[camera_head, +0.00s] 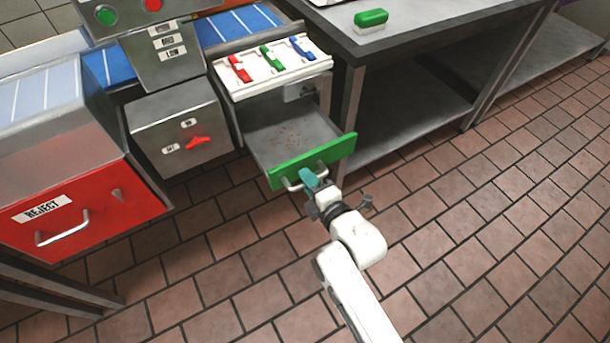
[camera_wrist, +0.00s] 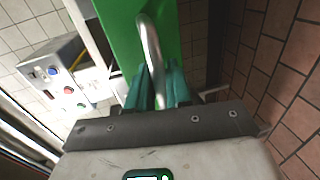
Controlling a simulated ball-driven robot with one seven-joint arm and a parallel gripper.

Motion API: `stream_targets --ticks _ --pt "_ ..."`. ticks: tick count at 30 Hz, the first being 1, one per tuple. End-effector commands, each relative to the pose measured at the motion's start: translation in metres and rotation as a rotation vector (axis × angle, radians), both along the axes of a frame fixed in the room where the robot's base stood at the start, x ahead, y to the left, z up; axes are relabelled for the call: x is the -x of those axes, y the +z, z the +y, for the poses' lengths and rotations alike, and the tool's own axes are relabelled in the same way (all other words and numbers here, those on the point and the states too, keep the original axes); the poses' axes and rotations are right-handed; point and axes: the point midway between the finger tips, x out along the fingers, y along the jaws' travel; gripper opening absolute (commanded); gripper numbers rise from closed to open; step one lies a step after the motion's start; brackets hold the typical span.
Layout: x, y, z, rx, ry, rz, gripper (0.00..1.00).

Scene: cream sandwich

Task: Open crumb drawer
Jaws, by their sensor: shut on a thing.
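The crumb drawer is pulled out, with a grey metal tray (camera_head: 287,135) holding small brown crumbs and a green front panel (camera_head: 318,160). A metal bar handle (camera_head: 291,184) is on the green front. My gripper (camera_head: 309,179), with teal fingers, is shut on this handle. In the wrist view the handle (camera_wrist: 150,45) runs down between the teal fingers (camera_wrist: 157,88), with the green front (camera_wrist: 118,40) behind it.
A white panel (camera_head: 255,84) with red, green and blue levers sits above the drawer. A red reject bin (camera_head: 90,215) stands at left. A steel table (camera_head: 425,38) with a green-topped brush (camera_head: 371,18) is at right. Tiled floor in front is clear.

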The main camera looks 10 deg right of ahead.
Motion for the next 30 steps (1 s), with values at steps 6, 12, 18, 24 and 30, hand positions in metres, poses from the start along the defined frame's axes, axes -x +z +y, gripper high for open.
stream_targets --ticks 6,12,18,24,30 --pt "0.035 0.0 -0.01 0.001 0.002 0.003 0.0" --pt "0.055 -0.001 -0.017 0.001 0.002 0.003 0.0" --pt "0.061 0.0 -0.02 0.0 0.0 0.002 0.0" --pt "0.061 0.0 -0.02 -0.001 0.0 0.001 0.0" --pt "0.061 0.0 -0.02 -0.001 0.0 0.001 0.31"
